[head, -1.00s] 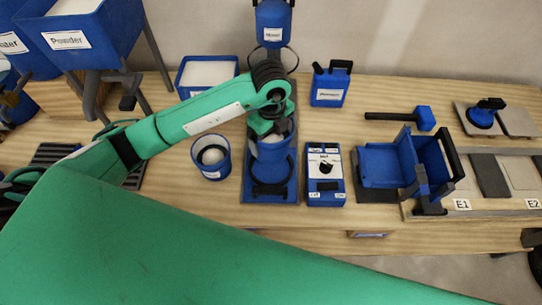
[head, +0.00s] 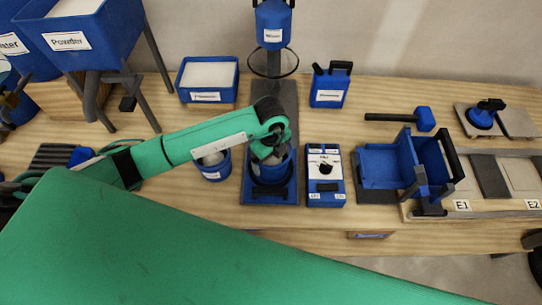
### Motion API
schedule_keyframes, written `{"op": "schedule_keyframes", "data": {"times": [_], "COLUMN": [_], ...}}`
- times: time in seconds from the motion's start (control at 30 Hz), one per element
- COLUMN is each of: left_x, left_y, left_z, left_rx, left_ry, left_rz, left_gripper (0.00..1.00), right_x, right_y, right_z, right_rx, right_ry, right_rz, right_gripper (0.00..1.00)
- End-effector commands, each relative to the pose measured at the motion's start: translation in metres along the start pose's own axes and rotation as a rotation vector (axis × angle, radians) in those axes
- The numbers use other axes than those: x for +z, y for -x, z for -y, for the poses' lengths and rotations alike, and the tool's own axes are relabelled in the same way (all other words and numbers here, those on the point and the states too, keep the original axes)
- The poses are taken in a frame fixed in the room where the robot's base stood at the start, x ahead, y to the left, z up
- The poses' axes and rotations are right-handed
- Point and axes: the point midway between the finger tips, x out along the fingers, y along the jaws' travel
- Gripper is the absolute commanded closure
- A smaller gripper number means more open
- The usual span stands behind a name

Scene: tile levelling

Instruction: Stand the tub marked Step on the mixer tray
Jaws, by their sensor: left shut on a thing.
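My left gripper (head: 268,154) is shut on the rim of a blue tub (head: 275,174) with pale contents. I cannot tell whether the tub touches the tray. No label shows on the held tub. A second blue tub (head: 212,172) stands to the left, partly behind my arm; its label is too small to read. My right gripper is not in view.
The mixer head (head: 272,22) hangs above the tray's back. A control box (head: 325,180) stands close on the right, a blue bin (head: 208,76) and jug (head: 330,84) behind. A blue box-like stand (head: 385,165) and mallet (head: 424,118) are further right.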

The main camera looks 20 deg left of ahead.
Motion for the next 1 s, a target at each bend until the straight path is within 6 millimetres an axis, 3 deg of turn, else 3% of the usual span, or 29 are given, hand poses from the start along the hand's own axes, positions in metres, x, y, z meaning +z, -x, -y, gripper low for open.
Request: {"op": "schedule_keyframes", "data": {"times": [0.23,0.27,0.63,0.83,1.0], "left_x": [0.000,0.000,0.000,0.000,0.000], "left_y": [-0.001,-0.002,0.004,0.042,0.079], "left_z": [0.001,0.000,0.001,0.002,0.001], "left_rx": [-0.003,0.000,-0.002,-0.006,-0.004], "left_ry": [0.000,0.000,0.000,-0.001,0.000], "left_rz": [-0.001,-0.001,-0.001,0.000,0.001], "left_gripper": [0.60,0.01,0.00,0.00,0.00], "right_x": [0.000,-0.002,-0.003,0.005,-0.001], "right_y": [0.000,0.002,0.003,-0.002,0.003], "right_z": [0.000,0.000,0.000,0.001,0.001], "right_rx": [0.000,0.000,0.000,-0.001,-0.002], "right_ry": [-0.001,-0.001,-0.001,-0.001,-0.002], "right_rz": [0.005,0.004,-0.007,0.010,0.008], "right_gripper": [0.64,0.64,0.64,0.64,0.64]}}
